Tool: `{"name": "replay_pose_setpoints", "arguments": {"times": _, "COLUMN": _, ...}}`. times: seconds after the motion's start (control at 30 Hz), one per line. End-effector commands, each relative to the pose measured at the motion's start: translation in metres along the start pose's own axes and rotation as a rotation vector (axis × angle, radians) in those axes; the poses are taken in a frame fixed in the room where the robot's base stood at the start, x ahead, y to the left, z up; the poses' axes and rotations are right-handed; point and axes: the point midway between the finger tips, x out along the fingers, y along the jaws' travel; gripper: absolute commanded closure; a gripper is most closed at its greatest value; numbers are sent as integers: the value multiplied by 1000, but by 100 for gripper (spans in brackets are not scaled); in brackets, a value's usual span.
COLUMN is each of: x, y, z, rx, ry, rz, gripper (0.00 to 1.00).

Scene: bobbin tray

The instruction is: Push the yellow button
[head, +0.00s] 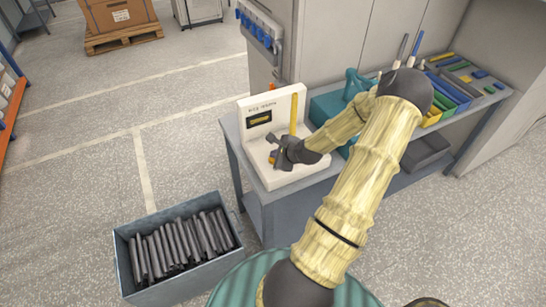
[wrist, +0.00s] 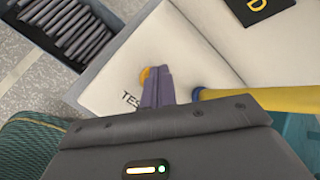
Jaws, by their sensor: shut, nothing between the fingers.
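The yellow button (wrist: 146,77) shows in the wrist view as a small rounded yellow edge, mostly hidden behind my fingertips. It sits on the flat base of a white L-shaped station (head: 262,177). My gripper (wrist: 159,72) has its purple fingers shut together with nothing between them. The fingertips overlap the button in the picture; I cannot tell whether they touch it or hover just above. In the head view my gripper (head: 274,154) is low over the station's base, and a bit of yellow shows beside the fingers.
A yellow upright post (head: 294,114) stands close to my gripper. The station's back panel holds a dark display (head: 260,118). A teal case (head: 326,105) and colourful bins (head: 452,88) share the grey bench. A grey crate of dark bars (head: 122,262) stands on the floor.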

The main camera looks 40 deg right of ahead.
Motion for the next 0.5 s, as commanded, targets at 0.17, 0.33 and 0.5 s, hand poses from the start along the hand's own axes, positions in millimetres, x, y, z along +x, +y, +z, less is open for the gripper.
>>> {"name": "replay_pose_setpoints", "arguments": {"times": 0.17, "x": -8, "y": -6, "z": 6, "rx": 1, "ry": 0, "rz": 1, "gripper": 100}}
{"name": "replay_pose_setpoints", "arguments": {"times": 0.33, "x": -11, "y": -8, "z": 8, "rx": 0, "ry": 0, "rz": 0, "gripper": 100}}
{"name": "replay_pose_setpoints", "arguments": {"times": 0.5, "x": -10, "y": -8, "z": 7, "rx": 0, "ry": 0, "rz": 0, "gripper": 100}}
